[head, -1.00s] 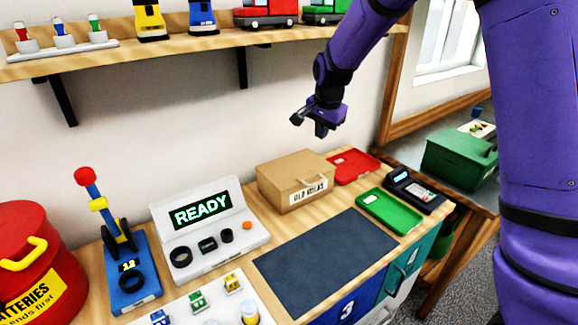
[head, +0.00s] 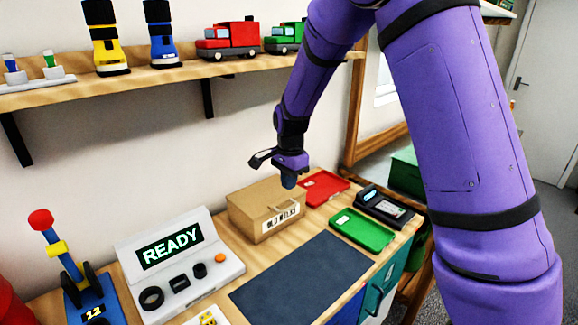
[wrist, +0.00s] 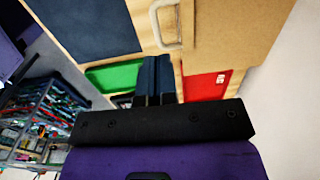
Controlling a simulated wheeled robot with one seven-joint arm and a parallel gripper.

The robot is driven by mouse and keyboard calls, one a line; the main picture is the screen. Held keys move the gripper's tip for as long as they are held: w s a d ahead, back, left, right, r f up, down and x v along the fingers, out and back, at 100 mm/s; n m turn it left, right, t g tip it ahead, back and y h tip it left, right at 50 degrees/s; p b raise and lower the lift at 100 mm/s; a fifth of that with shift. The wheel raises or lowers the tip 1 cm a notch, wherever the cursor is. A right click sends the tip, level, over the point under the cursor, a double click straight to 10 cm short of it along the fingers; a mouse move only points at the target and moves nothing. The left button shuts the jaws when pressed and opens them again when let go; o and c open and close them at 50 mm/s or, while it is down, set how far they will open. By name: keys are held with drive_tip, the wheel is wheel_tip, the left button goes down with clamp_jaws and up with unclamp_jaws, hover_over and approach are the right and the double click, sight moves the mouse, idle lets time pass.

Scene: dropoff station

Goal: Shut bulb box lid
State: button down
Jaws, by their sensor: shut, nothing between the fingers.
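The bulb box (head: 262,222) is a tan cardboard box with a label, on the wooden counter in the head view. Its lid (head: 264,195) lies flat on top and looks shut, with a handle (head: 282,208) at the front. In the wrist view the lid (wrist: 235,30) fills the upper right and the pale handle (wrist: 166,22) shows at top centre. My gripper (head: 289,184) is in the air by the box's right side, apparently apart from it. Its blue fingers (wrist: 153,82) are together and empty in the wrist view.
A red tray (head: 324,187) lies right of the box, with a green tray (head: 361,230) and dark card terminal (head: 383,206) beyond. A dark mat (head: 300,276) lies in front. The READY console (head: 178,270) stands left. A shelf (head: 185,82) with toys hangs above.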

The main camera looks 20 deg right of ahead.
drive_tip(key=shift+w+f, duration=0.1)
drive_tip(key=shift+f, duration=1.9)
drive_tip(key=shift+s+d+f, duration=0.1)
drive_tip(key=shift+s+f, duration=0.1)
drive_tip(key=shift+f, duration=0.6)
drive_tip(key=shift+s+d+f, duration=0.1)
drive_tip(key=shift+s+f, duration=0.1)
drive_tip(key=shift+f, duration=0.55)
drive_tip(key=shift+r, duration=0.1)
